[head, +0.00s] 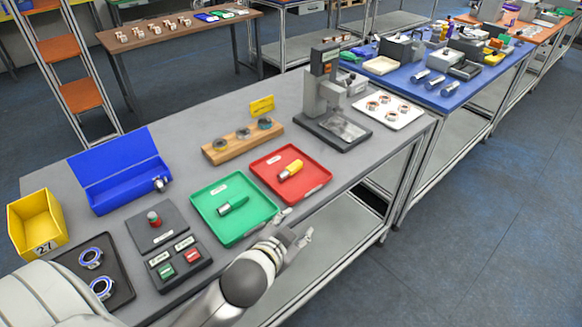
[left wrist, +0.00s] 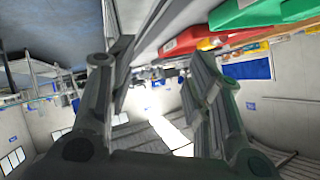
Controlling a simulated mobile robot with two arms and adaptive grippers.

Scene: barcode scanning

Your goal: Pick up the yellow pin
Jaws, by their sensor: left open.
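The yellow pin (head: 291,170) lies in the red tray (head: 318,188) in the head view. A white label or tag is beside it in the tray. My left gripper (head: 294,224) is open and empty at the front edge of the table, in front of the red tray and to the right of the green tray's front corner, apart from the pin. In the left wrist view, the open fingers (left wrist: 163,75) show nothing between them. The red tray's edge (left wrist: 190,42) also shows there, but the pin cannot be made out. My right gripper is not in view.
The green tray (head: 232,236) holds a green pin (head: 233,205). A wooden block (head: 215,155) with round parts and a grey press (head: 322,90) stand behind. A button box (head: 180,262), blue bin (head: 120,170) and yellow bin (head: 35,222) are on the left.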

